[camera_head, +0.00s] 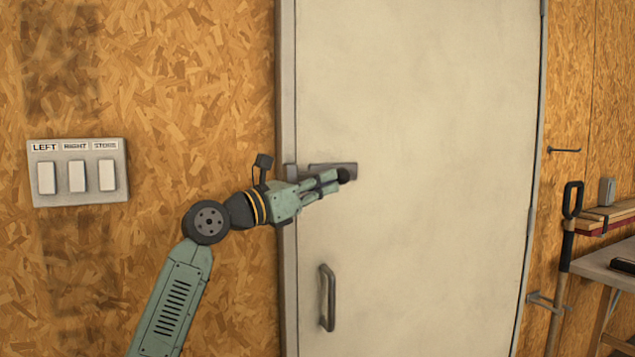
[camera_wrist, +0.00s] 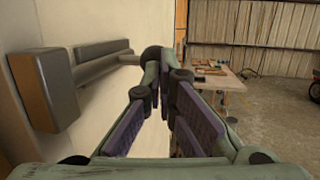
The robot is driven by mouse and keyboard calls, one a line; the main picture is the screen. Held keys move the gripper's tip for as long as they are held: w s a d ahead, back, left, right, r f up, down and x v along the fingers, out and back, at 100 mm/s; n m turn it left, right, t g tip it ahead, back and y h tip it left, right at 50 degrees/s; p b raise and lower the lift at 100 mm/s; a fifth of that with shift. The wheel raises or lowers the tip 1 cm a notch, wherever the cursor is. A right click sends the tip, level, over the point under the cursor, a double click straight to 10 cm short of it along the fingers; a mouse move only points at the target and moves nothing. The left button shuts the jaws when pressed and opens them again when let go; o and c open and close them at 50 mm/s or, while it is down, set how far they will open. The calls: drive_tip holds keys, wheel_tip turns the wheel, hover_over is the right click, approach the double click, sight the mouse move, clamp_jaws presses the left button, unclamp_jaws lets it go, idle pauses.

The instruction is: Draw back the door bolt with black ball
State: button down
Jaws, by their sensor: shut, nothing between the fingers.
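The pale door (camera_head: 430,120) is flat against its frame. Its grey bolt (camera_head: 330,167) lies horizontally near the left edge, with a black ball (camera_head: 344,175) at its right end. My gripper (camera_head: 336,180) reaches across the bolt from the left, and its fingertips are at the ball. In the wrist view, the bolt (camera_wrist: 90,54) runs along the door on the left, and the dark ball (camera_wrist: 155,53) shows just beyond the fingertips (camera_wrist: 162,72), which partly cover it. The fingers are shut with nothing between them. I cannot tell whether they touch the ball.
A grey block (camera_wrist: 42,92) stands out at the left of the bolt. A vertical door handle (camera_head: 327,297) is below my gripper. A switch panel (camera_head: 78,172) is on the chipboard wall at left. A workbench (camera_head: 606,268) stands right of the door.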

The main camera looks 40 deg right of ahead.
sight(343, 182)
drive_tip(key=shift+d, duration=0.1)
drive_tip(key=d, duration=0.2)
drive_tip(key=s+d, duration=0.1)
drive_tip(key=shift+d+p, duration=0.3)
drive_tip(key=shift+d, duration=0.1)
drive_tip(key=shift+a+f, duration=0.1)
drive_tip(key=shift+a, duration=0.15)
drive_tip(key=a+f+b, duration=0.2)
drive_tip(key=a+b, duration=0.2)
drive_tip(key=a, duration=0.9)
drive_tip(key=shift+w+a+f, duration=0.2)
drive_tip(key=shift+w+f, duration=0.05)
drive_tip(key=shift+w, duration=0.05)
drive_tip(key=shift+a+r, duration=0.1)
